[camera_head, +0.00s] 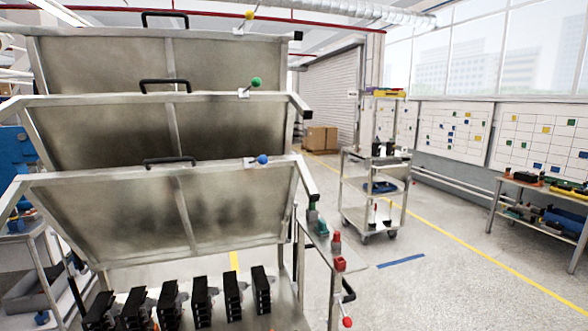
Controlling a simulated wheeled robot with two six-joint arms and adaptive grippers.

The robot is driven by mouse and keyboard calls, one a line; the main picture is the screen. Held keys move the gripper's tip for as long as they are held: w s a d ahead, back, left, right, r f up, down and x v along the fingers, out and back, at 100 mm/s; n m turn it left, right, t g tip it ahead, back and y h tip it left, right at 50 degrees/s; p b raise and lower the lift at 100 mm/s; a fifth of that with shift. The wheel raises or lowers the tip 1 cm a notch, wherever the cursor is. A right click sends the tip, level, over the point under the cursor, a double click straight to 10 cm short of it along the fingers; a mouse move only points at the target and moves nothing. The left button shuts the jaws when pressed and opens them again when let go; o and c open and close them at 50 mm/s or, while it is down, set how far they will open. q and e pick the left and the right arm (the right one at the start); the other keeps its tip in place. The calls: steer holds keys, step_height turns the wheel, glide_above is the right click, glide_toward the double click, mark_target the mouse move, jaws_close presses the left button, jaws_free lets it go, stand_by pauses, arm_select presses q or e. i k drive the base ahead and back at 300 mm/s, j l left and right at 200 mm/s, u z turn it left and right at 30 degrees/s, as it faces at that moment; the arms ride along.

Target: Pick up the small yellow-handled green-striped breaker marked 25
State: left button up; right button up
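Several black breaker-like blocks (201,300) stand in a row along the bottom of the head view, in front of the lowest metal panel. The rightmost block (262,291) shows in full and those at the left are partly cut off by the lower frame edge. They are too small and dark for me to read a marking. I cannot make out a yellow handle or green stripe on any of them. Neither of my grippers is in view.
Three tilted metal panels (238,205) with black handles rise above the row. A narrow side shelf (352,258) holds red and green items. A wheeled cart (348,190) and a workbench (520,183) stand farther right. The floor between them is clear.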

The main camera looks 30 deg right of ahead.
mark_target(390, 151)
steer(key=l+z, duration=0.1)
steer(key=z, duration=0.25)
steer(key=l+z, duration=0.1)
steer(key=z, duration=0.2)
steer(key=i+l+z, duration=0.15)
steer(key=l+z, duration=0.25)
steer(key=i+l+z, duration=0.2)
steer(key=l+z, duration=0.15)
steer(key=i+l+z, duration=0.25)
steer(key=l+z, duration=0.15)
steer(key=i+l+z, duration=0.35)
steer(key=i+l+u, duration=0.1)
steer(key=i, duration=0.3)
steer(key=i+l+u, duration=0.15)
steer(key=i, duration=0.2)
steer(key=i+l+u, duration=0.1)
steer(key=i+l, duration=0.15)
steer(key=i, duration=0.15)
steer(key=i+j+u, duration=0.15)
steer(key=i+u, duration=0.7)
steer(key=i, duration=0.25)
steer(key=i+j+z, duration=0.25)
steer(key=i, duration=0.25)
steer(key=i+j+z, duration=0.25)
steer(key=i, duration=0.3)
